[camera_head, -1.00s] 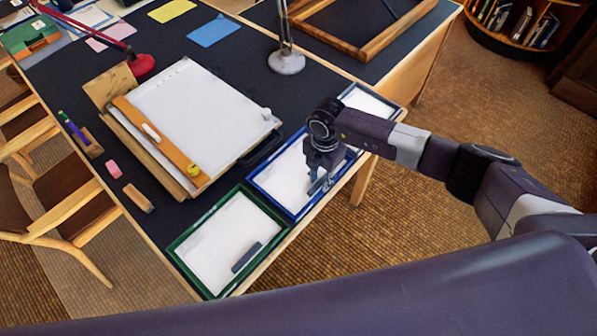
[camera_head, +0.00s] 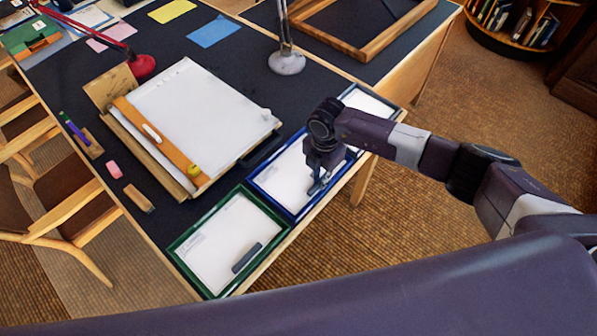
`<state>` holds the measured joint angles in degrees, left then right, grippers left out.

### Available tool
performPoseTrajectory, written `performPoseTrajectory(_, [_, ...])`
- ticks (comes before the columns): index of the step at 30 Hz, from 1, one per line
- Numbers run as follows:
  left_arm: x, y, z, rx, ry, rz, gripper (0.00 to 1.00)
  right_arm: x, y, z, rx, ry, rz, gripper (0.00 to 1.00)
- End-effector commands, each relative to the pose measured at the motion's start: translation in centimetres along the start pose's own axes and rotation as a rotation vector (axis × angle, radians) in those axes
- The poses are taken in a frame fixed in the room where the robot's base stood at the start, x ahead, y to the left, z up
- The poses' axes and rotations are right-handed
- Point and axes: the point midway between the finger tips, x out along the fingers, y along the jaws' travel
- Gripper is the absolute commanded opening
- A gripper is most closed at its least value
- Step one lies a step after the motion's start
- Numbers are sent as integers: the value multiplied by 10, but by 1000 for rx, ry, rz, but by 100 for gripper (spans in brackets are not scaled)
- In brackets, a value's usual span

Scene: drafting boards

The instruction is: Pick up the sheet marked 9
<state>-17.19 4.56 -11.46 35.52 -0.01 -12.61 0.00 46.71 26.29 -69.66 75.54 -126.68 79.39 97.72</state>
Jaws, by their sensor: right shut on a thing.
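Sheets of white paper lie in a green tray (camera_head: 178,253), a blue tray (camera_head: 262,196) and a third tray (camera_head: 391,100) behind my right arm. The sheet in the blue tray (camera_head: 283,182) and the sheet in the green tray (camera_head: 215,245) are the largest in view there. Their marks are too small to read, so I cannot tell which is marked 9. My right gripper (camera_head: 319,186) points down into the blue tray, shut on a small grey-blue bar at its fingertips, low over the paper. The fingers partly hide the bar. My left gripper is not in view.
A dark grey bar (camera_head: 247,257) lies on the green tray's sheet. A drawing board (camera_head: 195,115) with a large white sheet and a wooden rule stands left of the trays. A lamp base (camera_head: 287,62) is behind. The trays line the table's front edge.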

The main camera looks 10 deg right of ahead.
Motion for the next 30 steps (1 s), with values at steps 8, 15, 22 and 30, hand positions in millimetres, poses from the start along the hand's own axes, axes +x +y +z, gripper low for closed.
performPoseTrajectory(8, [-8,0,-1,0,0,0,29,-10,0,0,1,0,0,0])
performPoseTrajectory(15, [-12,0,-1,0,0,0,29,-15,1,0,0,-1,1,0])
performPoseTrajectory(22, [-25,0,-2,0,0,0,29,-33,4,0,0,0,2,0])
performPoseTrajectory(30, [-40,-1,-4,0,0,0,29,-54,7,0,0,0,1,0])
